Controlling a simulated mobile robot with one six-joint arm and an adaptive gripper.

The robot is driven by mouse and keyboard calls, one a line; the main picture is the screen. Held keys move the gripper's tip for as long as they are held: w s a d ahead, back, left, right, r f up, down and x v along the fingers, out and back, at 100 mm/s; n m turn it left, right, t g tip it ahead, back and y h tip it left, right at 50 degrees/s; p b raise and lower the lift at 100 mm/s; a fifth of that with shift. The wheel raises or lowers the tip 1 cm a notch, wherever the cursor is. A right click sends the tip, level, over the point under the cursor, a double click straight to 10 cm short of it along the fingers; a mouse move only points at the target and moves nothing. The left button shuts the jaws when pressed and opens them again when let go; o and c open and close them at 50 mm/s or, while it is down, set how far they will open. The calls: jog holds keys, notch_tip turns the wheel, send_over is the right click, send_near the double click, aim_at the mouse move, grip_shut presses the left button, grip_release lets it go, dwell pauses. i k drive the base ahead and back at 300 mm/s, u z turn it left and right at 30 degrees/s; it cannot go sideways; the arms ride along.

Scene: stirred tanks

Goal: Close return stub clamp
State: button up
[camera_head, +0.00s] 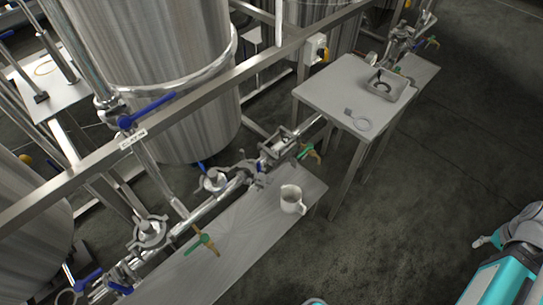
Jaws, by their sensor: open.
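A line of steel pipe fittings runs along the near edge of the tanks. A round clamp-like fitting (149,231) sits on it at lower left, and another round fitting (215,181) sits near the middle. I cannot tell which one is the return stub clamp, or whether either is open or shut; they are small here. A boxy metal fitting (279,146) lies further right on the line. Part of my teal and white arm shows at the lower right, away from the pipes over the floor. My gripper is not clearly in view.
A grey bench (235,250) holds a light jug (291,199). A steel rail (75,172) crosses before the tank (165,60). Green-handled valves (203,241) project over the bench. Floor at right is clear.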

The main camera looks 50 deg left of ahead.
aim_at(243, 165)
jog(key=u, duration=0.05)
jog(key=i, duration=2.5)
jog(key=u, duration=2.7)
